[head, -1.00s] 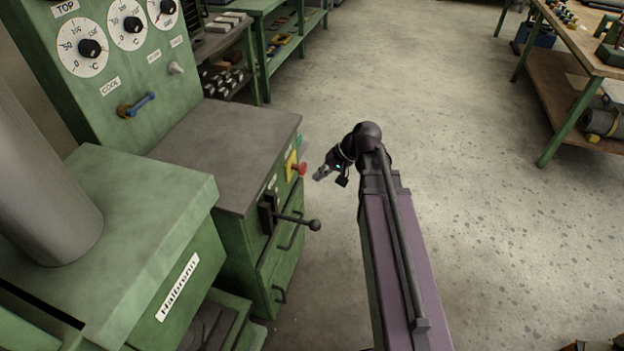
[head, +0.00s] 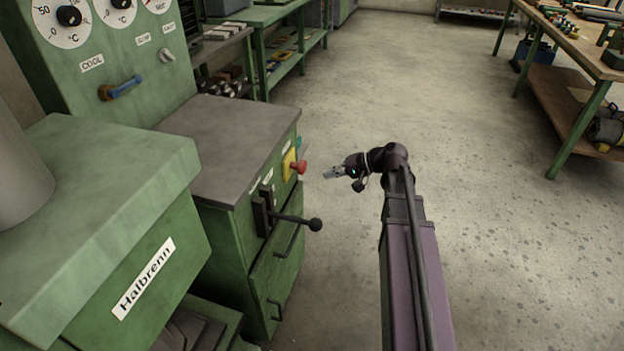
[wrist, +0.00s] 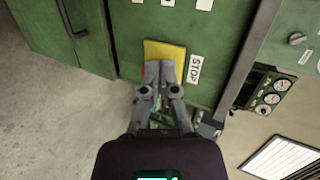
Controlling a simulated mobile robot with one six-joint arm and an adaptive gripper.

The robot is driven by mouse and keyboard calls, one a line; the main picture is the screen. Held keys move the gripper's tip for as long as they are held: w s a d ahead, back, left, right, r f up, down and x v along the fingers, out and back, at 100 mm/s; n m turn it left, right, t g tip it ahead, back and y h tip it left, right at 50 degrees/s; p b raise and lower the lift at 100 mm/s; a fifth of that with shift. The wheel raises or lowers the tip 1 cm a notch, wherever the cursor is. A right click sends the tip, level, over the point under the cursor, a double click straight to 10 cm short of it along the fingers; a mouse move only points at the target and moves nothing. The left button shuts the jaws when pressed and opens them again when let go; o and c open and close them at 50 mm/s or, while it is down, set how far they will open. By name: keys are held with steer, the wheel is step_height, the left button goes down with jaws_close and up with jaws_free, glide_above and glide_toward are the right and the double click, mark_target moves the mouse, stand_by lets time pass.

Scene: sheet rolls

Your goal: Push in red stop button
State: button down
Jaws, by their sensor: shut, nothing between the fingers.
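The red stop button (head: 299,167) sticks out from a yellow plate (head: 288,164) on the side of the green cabinet. My gripper (head: 328,174) is shut and empty, to the right of the button, with a small gap between them in the head view. In the wrist view my gripper (wrist: 160,66) points at the yellow plate (wrist: 163,48), beside a white STOP label (wrist: 195,69). There the fingers hide most of the button, and only a bit of red (wrist: 144,70) shows at their left edge.
A black lever with a ball knob (head: 315,224) juts out from the cabinet below the button. Drawer handles (head: 287,241) are beneath it. A green machine labelled Halbrenn (head: 143,278) stands at the left. The floor (head: 480,230) right of my arm is clear; a workbench (head: 580,60) stands beyond.

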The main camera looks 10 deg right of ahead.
mark_target(305, 168)
steer(key=w+d+f+m+t+y+b, duration=0.1)
steer(key=w+d+f+t+y+b, duration=0.2)
steer(key=d+f+b, duration=0.4)
steer(key=shift+w+d+m+t+y+b, duration=0.5)
steer(key=shift+d+b, duration=0.6)
steer(key=shift+b, duration=2.4)
steer(key=shift+a+r, duration=0.1)
steer(key=shift+x, duration=6.95)
steer(key=shift+w, duration=0.2)
steer(key=shift+x, duration=0.9)
steer(key=v, duration=1.4)
steer(key=shift+s, duration=0.15)
